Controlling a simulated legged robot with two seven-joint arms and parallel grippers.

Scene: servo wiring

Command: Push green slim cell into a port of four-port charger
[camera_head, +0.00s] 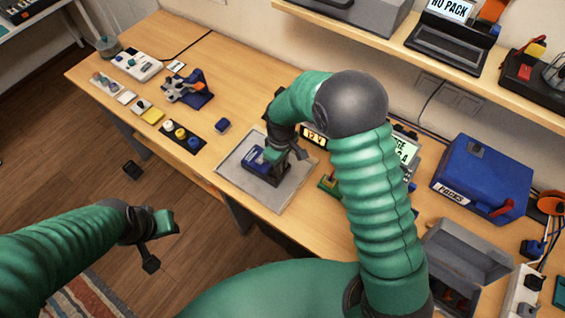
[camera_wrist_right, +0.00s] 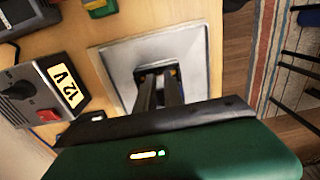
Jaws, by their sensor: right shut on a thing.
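My right gripper (camera_head: 284,152) is low over the blue four-port charger (camera_head: 257,161), which sits on a grey square mat. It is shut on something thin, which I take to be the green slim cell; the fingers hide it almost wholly. In the right wrist view the two dark fingers (camera_wrist_right: 160,92) run close together down to the charger (camera_wrist_right: 158,69), of which only a small dark, blue and yellow part shows. I cannot tell how deep the cell sits in a port. My left gripper (camera_head: 157,242) is open and empty over the floor, left of the table.
The grey mat (camera_head: 238,180) has bare room around the charger. A 12 V supply (camera_wrist_right: 49,93) and a small green block (camera_head: 327,183) stand to its right in the head view. A blue box (camera_head: 482,178) and a grey open bin (camera_head: 466,250) are further right. Several small parts lie left.

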